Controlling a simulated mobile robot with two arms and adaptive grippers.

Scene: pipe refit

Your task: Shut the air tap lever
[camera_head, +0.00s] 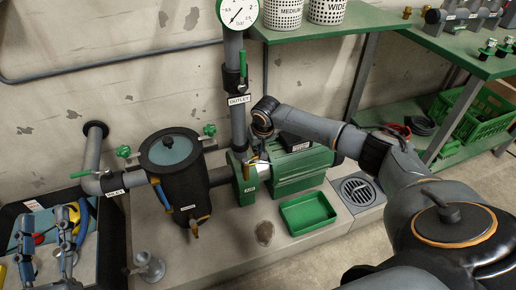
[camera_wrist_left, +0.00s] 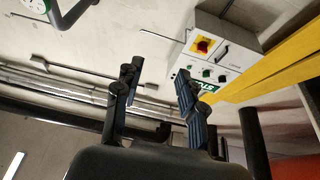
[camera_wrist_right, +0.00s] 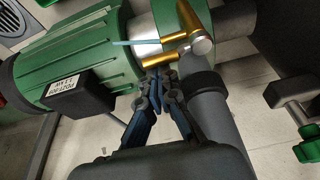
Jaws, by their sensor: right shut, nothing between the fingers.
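The air tap appears to be the brass fitting (camera_wrist_right: 162,62) on the grey pipe beside the green pump in the right wrist view. A thin blue lever (camera_wrist_right: 135,42) lies across it, in front of the pump's silver collar. My right gripper (camera_wrist_right: 160,78) is shut and empty, its tips close beside the brass; whether they touch is unclear. In the head view my right gripper (camera_head: 256,158) reaches down at the outlet pipe's foot and partly hides the tap. My left gripper (camera_head: 48,225) is open and empty at the lower left; its spread fingers show in the left wrist view (camera_wrist_left: 158,85).
The green pump (camera_head: 302,172) and a green tray (camera_head: 308,213) sit right of the tap. The upright outlet pipe (camera_head: 237,125) rises behind. A toolbox lies under my left gripper. A shelf overhangs at the upper right.

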